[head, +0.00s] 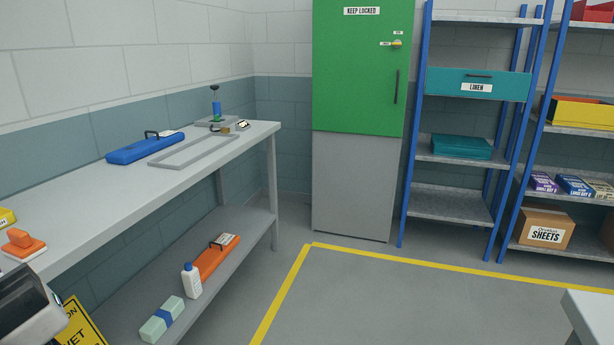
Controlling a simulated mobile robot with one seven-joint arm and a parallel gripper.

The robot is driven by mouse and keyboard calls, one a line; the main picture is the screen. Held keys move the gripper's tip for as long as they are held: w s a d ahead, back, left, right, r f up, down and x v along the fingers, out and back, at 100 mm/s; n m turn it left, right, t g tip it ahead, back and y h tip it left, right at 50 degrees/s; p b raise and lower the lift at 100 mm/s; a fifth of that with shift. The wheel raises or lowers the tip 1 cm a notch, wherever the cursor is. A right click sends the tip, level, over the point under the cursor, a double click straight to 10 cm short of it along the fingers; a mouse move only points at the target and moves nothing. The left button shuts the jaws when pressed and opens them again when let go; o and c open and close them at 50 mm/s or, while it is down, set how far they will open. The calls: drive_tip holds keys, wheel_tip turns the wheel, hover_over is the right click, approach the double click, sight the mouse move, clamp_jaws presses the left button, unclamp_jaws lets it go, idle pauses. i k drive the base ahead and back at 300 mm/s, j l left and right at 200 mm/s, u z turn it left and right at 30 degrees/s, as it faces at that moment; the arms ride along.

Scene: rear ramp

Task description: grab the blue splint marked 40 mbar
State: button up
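A long blue splint (146,149) lies on the bench top near the wall, with a dark handle on it. A small white label sits at its right end, too small to read, so I cannot confirm a 40 mbar marking. A similar orange splint (215,258) with a dark handle and white label lies on the lower shelf. Part of my arm shows at the bottom left corner, in front of the bench and apart from the blue splint. My gripper's fingers are not in view.
On the bench (90,203) are a flat grey frame (165,164) right of the blue splint, a blue-and-black pump-like device (215,106), and an orange block (22,243). A white bottle (191,281) stands below. A yellow sign (80,325) is near my arm. Yellow-lined floor (390,295) is clear.

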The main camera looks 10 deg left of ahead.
sight(125, 155)
drive_tip(key=i+l+u, duration=0.15)
drive_tip(key=i, duration=0.4)
drive_tip(key=i+l+u, duration=0.15)
drive_tip(key=i, duration=0.45)
drive_tip(key=i+l+u, duration=0.15)
drive_tip(key=i+u, duration=0.3)
drive_tip(key=i+l+u, duration=0.25)
drive_tip(key=u, duration=0.2)
drive_tip(key=i, duration=0.1)
